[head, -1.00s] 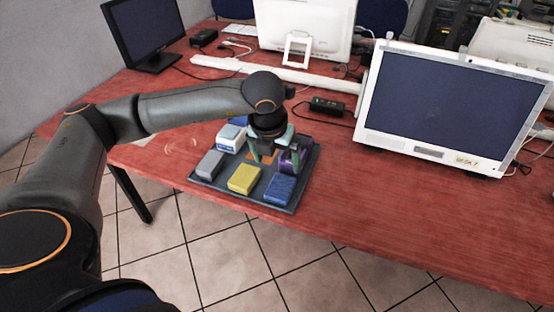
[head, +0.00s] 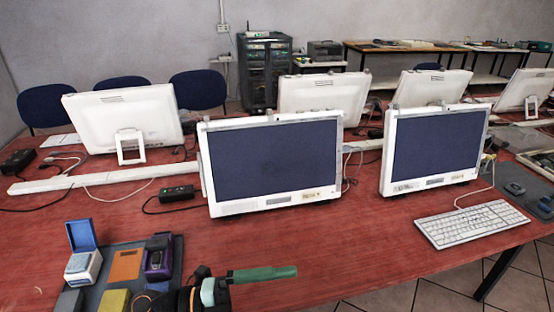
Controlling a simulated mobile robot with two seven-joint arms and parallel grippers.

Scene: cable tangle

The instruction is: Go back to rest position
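A gripper (head: 262,275), apparently my left one, shows at the bottom edge with a green finger pointing right. It is beside the right edge of the dark tray (head: 176,250), in front of it in the picture. Only one finger is clear, so I cannot tell its opening, and I see nothing held in it. The tray holds a white box with a raised blue lid (head: 82,250), an orange pad (head: 125,265) and a purple-and-black box (head: 158,258). A yellow block (head: 113,300) and a grey block (head: 69,300) are cut off by the bottom edge. My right gripper is out of view.
The red table (head: 330,240) has free room right of the tray. Two monitors (head: 270,165) (head: 435,150) stand behind, with a keyboard (head: 472,223) at right. A black adapter (head: 176,193) and a white cable channel (head: 90,178) lie behind the tray.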

